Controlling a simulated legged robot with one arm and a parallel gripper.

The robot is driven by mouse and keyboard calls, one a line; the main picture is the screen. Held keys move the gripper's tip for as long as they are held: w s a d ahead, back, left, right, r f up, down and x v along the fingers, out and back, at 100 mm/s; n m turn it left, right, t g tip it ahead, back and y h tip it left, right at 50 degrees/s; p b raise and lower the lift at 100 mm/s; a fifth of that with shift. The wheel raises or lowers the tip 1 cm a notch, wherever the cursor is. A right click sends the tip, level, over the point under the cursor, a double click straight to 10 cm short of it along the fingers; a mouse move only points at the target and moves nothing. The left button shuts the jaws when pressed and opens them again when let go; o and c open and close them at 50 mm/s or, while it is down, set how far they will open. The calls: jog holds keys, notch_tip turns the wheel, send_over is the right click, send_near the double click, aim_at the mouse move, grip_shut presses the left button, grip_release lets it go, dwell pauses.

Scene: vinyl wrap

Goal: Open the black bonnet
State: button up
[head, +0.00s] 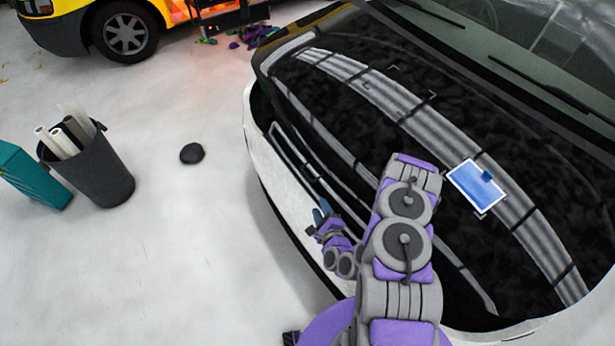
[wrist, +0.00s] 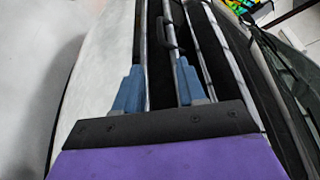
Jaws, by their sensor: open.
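The black bonnet (head: 370,60) of a white car fills the right side of the head view, with light reflection bands across its glossy surface. A dark gap shows along its front edge; I cannot tell whether it is latched. My gripper (head: 321,214) is at the car's front, beside the bonnet's front edge, with my arm partly covering the bonnet. In the wrist view, my gripper (wrist: 157,82) has its two blue fingers apart with nothing visibly held. A small dark handle-like part (wrist: 168,38) lies just ahead between the fingertips, apart from them. Contact with the car is unclear.
A blue card (head: 477,187) lies on the bonnet. A dark bin (head: 98,175) with rolls and a teal box (head: 33,176) stand at left. A black lump (head: 192,153) lies on the pale floor. A yellow vehicle (head: 78,28) stands behind. Floor left of the car is mostly clear.

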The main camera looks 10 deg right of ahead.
aim_at(307, 175)
jog(key=b+x, duration=0.2)
jog(key=x, duration=1.5)
